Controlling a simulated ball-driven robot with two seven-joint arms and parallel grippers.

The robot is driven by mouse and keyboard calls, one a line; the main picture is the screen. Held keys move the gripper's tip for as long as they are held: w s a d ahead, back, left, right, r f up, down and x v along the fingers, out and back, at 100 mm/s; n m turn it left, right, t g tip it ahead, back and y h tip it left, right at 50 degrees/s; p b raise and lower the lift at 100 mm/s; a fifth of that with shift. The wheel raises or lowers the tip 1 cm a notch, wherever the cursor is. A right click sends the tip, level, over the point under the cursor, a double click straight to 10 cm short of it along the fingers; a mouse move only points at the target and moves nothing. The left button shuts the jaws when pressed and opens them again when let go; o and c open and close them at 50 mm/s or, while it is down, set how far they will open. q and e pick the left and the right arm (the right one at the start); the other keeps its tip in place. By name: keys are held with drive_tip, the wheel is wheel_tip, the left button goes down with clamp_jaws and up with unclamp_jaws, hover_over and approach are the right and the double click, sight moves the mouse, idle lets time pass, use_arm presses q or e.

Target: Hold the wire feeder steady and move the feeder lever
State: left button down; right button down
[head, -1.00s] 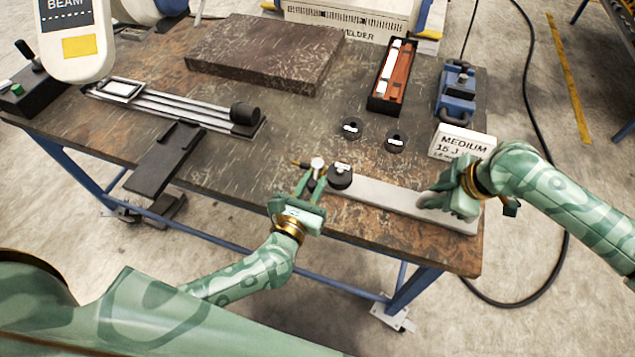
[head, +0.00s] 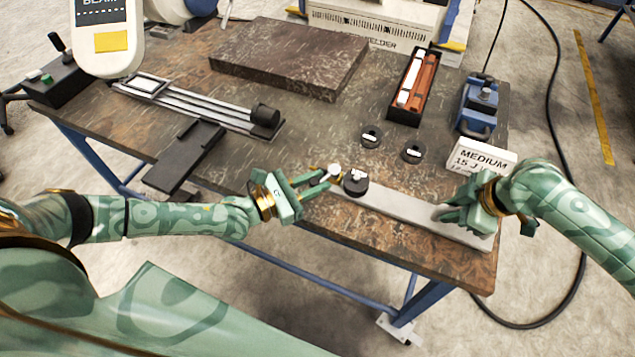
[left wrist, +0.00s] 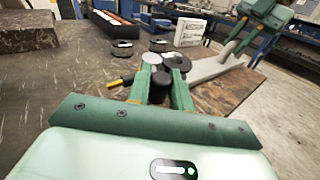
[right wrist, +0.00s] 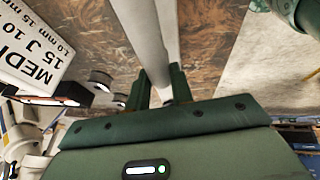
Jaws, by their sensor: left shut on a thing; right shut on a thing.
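The wire feeder is a long pale grey bar (head: 405,211) lying along the table's front right edge, with a black round part (head: 356,182) at its left end. The lever, with a pale round knob (head: 334,170), stands beside that black part. My left gripper (head: 330,180) is shut on the lever; the knob (left wrist: 151,58) shows above its fingers in the left wrist view. My right gripper (head: 446,212) is shut on the bar near its right end. In the right wrist view the bar (right wrist: 140,30) runs away from between the fingers, which hide the gripped part.
Two small black discs (head: 371,136) lie behind the feeder. A white "MEDIUM 15 J" sign (head: 478,162), a blue clamp-like device (head: 480,103) and a black tray of rods (head: 408,108) stand further back. A dark slab (head: 290,62) and a railed fixture (head: 195,105) lie to the left.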

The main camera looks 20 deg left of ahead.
use_arm(q)
drive_tip(key=shift+r, duration=0.1)
use_arm(e)
drive_tip(key=shift+r, duration=0.1)
use_arm(q)
drive_tip(key=c, duration=1.3)
unclamp_jaws()
drive_tip(key=shift+s+a, duration=0.1)
drive_tip(key=shift+a, duration=0.05)
drive_tip(key=v, duration=1.1)
drive_tip(key=shift+s+a, duration=0.2)
drive_tip(key=shift+a, duration=0.05)
use_arm(e)
drive_tip(key=c, duration=1.1)
unclamp_jaws()
drive_tip(key=shift+c, duration=0.2)
